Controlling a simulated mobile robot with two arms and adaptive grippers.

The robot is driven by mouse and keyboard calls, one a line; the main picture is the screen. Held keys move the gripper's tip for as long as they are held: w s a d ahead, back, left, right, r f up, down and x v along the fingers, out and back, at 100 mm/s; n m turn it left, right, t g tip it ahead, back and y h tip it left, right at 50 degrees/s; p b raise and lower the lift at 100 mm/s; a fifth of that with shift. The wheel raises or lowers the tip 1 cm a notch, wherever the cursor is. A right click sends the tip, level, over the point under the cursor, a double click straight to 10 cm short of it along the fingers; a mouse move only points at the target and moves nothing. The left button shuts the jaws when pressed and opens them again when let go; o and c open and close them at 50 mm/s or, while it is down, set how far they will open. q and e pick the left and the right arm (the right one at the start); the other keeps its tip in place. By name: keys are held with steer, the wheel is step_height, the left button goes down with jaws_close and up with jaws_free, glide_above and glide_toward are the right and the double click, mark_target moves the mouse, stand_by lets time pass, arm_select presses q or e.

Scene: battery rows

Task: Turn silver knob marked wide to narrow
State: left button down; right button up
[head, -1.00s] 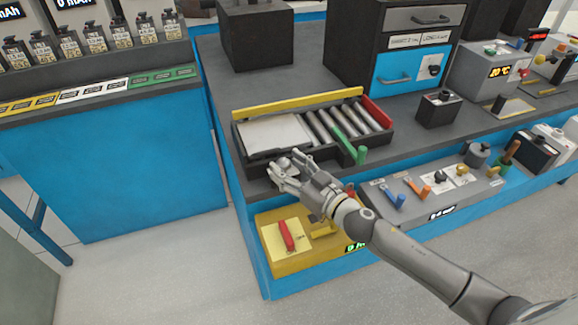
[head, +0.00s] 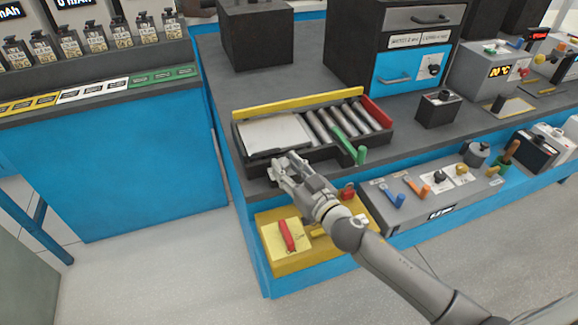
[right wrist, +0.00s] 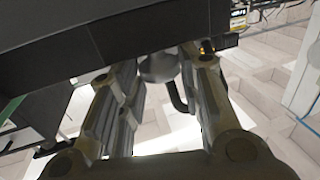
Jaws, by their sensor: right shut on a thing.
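The silver knob (right wrist: 158,68) shows in the right wrist view as a grey rounded piece on the front of a dark box, between the tips of my right gripper. My right gripper (head: 283,170) is at the front left side of the roller tray (head: 250,168) and is shut on the knob. In the right wrist view its two fingers (right wrist: 160,85) stand on either side of the knob. In the head view the gripper hides the knob. Its wide and narrow marks cannot be read. My left gripper is not in view.
A yellow box (head: 282,262) with a red lever (head: 287,235) lies just below my right gripper. A green handle (head: 361,154) stands at the tray's right front. A grey panel (head: 425,209) with blue and orange levers is to the right.

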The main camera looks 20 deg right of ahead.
steer(key=shift+a+m+t+h+b, duration=0.15)
steer(key=shift+m+h+b, duration=0.5)
steer(key=shift+h, duration=0.5)
steer(key=shift+a+m+t+h+b, duration=0.15)
steer(key=shift+m+h+b, duration=0.15)
steer(key=shift+m+h, duration=0.7)
steer(key=shift+r, duration=0.1)
steer(key=o, duration=1)
steer(key=shift+s, duration=0.1)
steer(key=s, duration=1.2)
steer(key=shift+d, duration=0.15)
